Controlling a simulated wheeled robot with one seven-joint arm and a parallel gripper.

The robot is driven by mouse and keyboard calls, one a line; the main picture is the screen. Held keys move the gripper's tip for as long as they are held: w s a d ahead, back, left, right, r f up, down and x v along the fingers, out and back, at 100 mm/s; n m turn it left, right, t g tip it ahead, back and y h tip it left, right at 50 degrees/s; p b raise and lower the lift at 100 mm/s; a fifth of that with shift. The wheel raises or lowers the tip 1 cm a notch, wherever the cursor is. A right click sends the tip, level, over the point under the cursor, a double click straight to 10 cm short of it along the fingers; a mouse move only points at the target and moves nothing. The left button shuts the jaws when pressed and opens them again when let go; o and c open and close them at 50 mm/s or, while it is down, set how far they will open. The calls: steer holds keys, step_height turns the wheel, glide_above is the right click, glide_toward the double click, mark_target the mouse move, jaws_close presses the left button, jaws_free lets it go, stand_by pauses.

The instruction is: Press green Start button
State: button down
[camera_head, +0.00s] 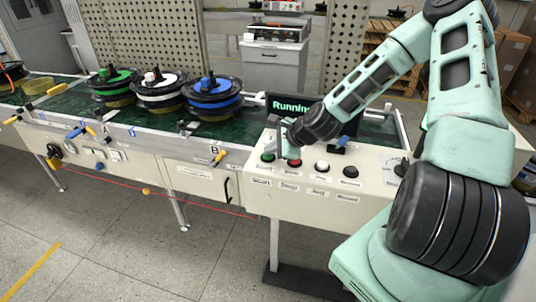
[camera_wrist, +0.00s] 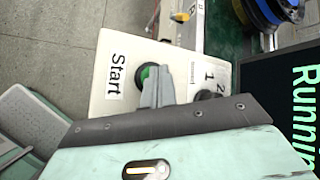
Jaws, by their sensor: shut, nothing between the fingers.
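The green Start button (camera_head: 268,157) is at the left end of the button row on the white control panel (camera_head: 300,196). In the wrist view the green button (camera_wrist: 143,74) shows beside the "Start" label (camera_wrist: 115,76), partly covered by my fingers. My gripper (camera_head: 284,153) is shut and empty, with its fingers pointing down over the panel's left end. In the wrist view my gripper (camera_wrist: 160,72) is right at the button; I cannot tell whether it touches. The screen (camera_head: 299,108) behind reads "Running".
The red Stop button (camera_head: 294,162) is close beside my fingers. A white button (camera_head: 321,165) and a black button (camera_head: 350,171) follow to the right. A conveyor (camera_head: 155,122) carries black-rimmed hubs with green, white (camera_head: 159,90) and blue (camera_head: 212,94) tops.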

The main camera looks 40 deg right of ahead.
mark_target(271, 156)
stand_by(0.4)
steer(key=shift+r+p, duration=0.9)
steer(key=shift+p, duration=0.1)
step_height(271, 156, up, 5)
steer(key=p, duration=0.4)
steer(key=shift+r+p, duration=0.1)
steer(key=shift+p, duration=0.3)
